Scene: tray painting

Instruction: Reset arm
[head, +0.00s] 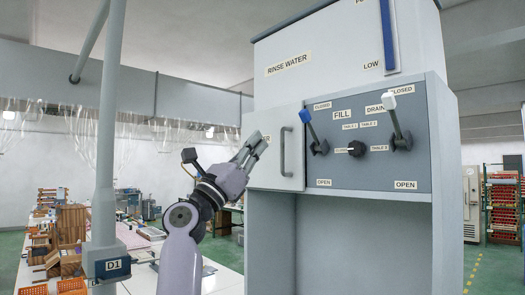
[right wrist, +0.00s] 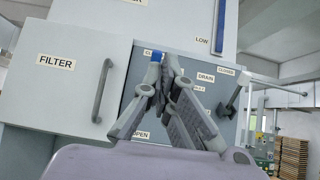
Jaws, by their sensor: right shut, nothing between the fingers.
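My right gripper (head: 260,146) is shut and empty, raised in front of the cabinet's left door, left of its handle. In the right wrist view its fingers (right wrist: 166,62) come together in front of the control panel and partly hide it. The rinse water cabinet (head: 275,212) is pale grey. Its grey control panel (head: 352,172) carries a blue-tipped fill lever (head: 311,131) and a white-tipped drain lever (head: 395,119), both tilted up towards their CLOSED labels. A black knob (head: 356,148) sits between them. My left gripper is not in view.
The filter door (right wrist: 62,92) is shut and has a grey handle (right wrist: 103,91). A grey post (head: 108,140) marked D1 stands left of my arm. Behind are white tables (head: 138,278) with trays and boxes. A red rack (head: 503,205) stands far right.

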